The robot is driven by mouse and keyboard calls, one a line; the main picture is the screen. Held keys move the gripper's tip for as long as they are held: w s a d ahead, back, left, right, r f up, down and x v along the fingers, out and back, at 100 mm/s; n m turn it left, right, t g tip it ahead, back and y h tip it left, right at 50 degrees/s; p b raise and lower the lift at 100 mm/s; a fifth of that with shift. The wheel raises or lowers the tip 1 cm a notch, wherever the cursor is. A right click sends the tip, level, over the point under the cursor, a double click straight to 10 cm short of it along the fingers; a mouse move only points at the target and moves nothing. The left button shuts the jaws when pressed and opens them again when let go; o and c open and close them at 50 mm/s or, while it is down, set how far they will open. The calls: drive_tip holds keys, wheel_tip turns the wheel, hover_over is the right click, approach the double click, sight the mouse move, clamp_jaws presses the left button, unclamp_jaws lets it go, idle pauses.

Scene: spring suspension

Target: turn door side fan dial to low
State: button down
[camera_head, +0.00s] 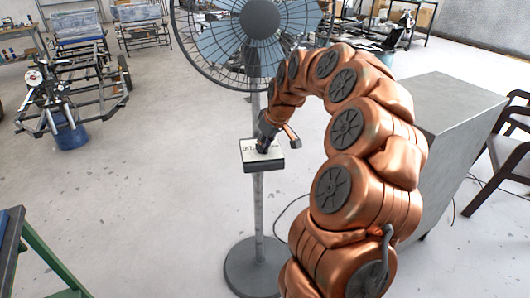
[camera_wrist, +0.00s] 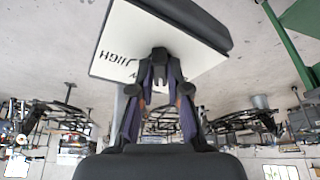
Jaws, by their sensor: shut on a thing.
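The fan (camera_head: 260,22) stands upright on a grey pole with a round base (camera_head: 254,268). Its control box (camera_head: 275,163) sits partway up the pole, with a white top panel. In the wrist view the white panel (camera_wrist: 122,45) shows the lettering "HIGH" upside down, and other lettering is mostly covered. My gripper (camera_head: 263,148) is at the panel, pointing down at it. In the wrist view my gripper (camera_wrist: 160,60) has its fingers closed together over the panel. The dial is hidden behind the fingertips, and I cannot see which setting it points to.
A grey cabinet (camera_head: 455,120) stands right of my arm, with a dark chair (camera_head: 510,150) beyond it. A wheeled frame (camera_head: 75,95) is at the left. A green-legged table (camera_head: 35,250) is at the lower left.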

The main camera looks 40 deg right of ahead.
drive_tip(key=m+b, duration=0.1)
drive_tip(key=m+h+b, duration=0.1)
drive_tip(key=m+b, duration=0.1)
drive_tip(key=m, duration=0.1)
drive_tip(key=shift+a+f+h, duration=0.2)
drive_tip(key=shift+f+h, duration=0.05)
drive_tip(key=shift+h, duration=0.15)
drive_tip(key=shift+a+r+m+g+h+b, duration=0.15)
drive_tip(key=shift+m+g+h+b, duration=0.2)
drive_tip(key=shift+m+b, duration=0.7)
drive_tip(key=shift+m, duration=0.45)
drive_tip(key=c, duration=1.2)
unclamp_jaws()
drive_tip(key=shift+r, duration=0.1)
drive_tip(key=shift+o, duration=0.3)
drive_tip(key=shift+r, duration=0.1)
drive_tip(key=v, duration=1.1)
drive_tip(key=shift+s+a+r, duration=0.15)
drive_tip(key=shift+s+r, duration=0.1)
